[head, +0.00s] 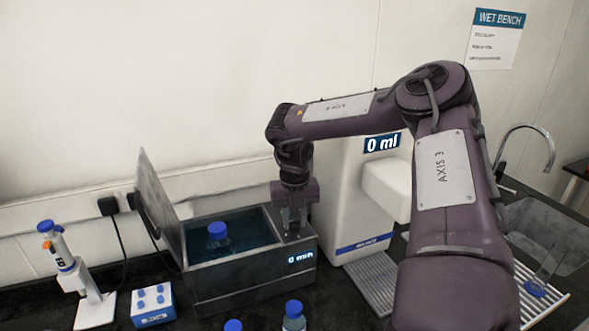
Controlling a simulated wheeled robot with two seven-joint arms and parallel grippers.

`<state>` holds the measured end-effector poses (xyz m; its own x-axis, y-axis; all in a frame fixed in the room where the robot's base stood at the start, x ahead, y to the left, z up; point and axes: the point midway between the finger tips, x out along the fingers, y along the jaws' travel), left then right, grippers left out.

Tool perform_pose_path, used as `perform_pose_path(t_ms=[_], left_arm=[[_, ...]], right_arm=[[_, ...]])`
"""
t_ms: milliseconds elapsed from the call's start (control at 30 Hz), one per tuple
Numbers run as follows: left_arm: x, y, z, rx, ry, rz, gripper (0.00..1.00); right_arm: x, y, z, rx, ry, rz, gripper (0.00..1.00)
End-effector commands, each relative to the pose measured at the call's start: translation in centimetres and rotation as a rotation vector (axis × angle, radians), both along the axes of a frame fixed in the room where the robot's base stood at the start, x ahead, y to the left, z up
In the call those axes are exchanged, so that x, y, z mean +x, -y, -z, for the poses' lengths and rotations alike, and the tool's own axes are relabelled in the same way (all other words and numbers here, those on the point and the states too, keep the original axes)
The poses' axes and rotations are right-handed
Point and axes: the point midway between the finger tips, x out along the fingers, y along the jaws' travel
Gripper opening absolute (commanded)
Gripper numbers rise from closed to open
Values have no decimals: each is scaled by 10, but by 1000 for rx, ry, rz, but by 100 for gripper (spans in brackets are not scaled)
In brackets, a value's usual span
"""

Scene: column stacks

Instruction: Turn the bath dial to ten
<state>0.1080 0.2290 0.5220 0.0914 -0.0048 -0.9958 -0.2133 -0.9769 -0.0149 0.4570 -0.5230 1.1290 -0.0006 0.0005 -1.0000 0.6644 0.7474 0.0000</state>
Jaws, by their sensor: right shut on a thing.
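The water bath (225,278) is a grey metal box at the centre left, with its lid (158,205) raised at the left. A blue-capped bottle (218,236) stands in its water. The bath's display (300,258) reads "0 min". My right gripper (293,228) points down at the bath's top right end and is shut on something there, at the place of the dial. The dial itself is hidden by the fingers, so its setting cannot be read. My left gripper is not in view.
A white dispenser (345,215) reading "0 ml" stands right of the bath. A pipette stand (92,308) and a blue-white rack (153,305) are at the left. Blue-capped bottles (293,318) are in front. A sink (540,235) and drying rack (540,290) are at the right.

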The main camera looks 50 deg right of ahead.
Motion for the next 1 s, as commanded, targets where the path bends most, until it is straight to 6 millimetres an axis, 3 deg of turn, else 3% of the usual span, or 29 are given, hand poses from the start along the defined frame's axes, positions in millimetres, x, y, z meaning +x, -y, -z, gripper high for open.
perform_pose_path(t_ms=[267,1000], left_arm=[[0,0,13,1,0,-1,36],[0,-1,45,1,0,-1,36]], right_arm=[[1,0,2,-1,2,104,5],[1,1,0,-2,3,607,5]])
